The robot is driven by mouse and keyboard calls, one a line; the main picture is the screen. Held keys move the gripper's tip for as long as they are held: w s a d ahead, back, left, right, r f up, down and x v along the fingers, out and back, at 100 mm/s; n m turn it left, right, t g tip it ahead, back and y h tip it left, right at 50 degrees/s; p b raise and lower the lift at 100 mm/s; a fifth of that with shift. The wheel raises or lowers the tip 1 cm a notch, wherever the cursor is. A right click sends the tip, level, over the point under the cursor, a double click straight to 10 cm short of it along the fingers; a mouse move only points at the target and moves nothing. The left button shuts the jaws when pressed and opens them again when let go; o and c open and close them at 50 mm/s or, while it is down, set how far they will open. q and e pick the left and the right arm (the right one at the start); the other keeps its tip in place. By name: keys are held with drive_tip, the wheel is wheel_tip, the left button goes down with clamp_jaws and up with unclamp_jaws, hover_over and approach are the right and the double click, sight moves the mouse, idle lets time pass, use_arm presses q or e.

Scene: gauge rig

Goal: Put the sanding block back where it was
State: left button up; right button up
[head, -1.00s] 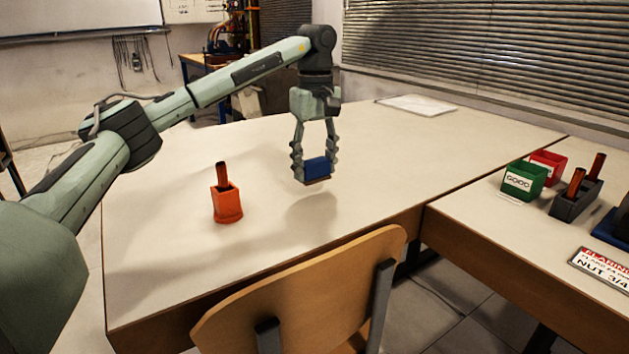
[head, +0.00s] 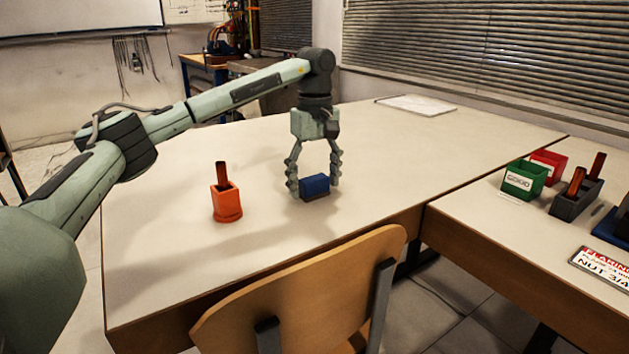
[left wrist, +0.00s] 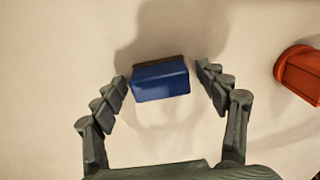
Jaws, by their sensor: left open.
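The sanding block (head: 315,187) is blue with a thin brown layer at its base. It rests on the white table top (head: 260,260), right of the orange holder. My left gripper (head: 313,186) is open around it, pointing down, with one finger on each side. In the left wrist view the block (left wrist: 160,80) lies between the fingertips of my left gripper (left wrist: 164,82), with a gap on both sides. My right gripper is in neither view.
An orange holder (head: 226,204) with a dark reddish stick in it stands left of the block. A wooden chair (head: 300,290) is at the front edge. A green bin (head: 523,180), a red bin (head: 551,161) and a grey holder (head: 575,202) stand on the right table. The table around the block is clear.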

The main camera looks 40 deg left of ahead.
sight(315, 178)
use_arm(q)
wheel_tip(315, 178, up, 7)
drive_tip(key=shift+w+f+p, duration=0.1)
drive_tip(key=shift+f+p, duration=0.05)
drive_tip(key=shift+p, duration=0.15)
wheel_tip(315, 178, up, 6)
drive_tip(key=shift+f+p, duration=0.2)
drive_tip(key=shift+p, duration=0.4)
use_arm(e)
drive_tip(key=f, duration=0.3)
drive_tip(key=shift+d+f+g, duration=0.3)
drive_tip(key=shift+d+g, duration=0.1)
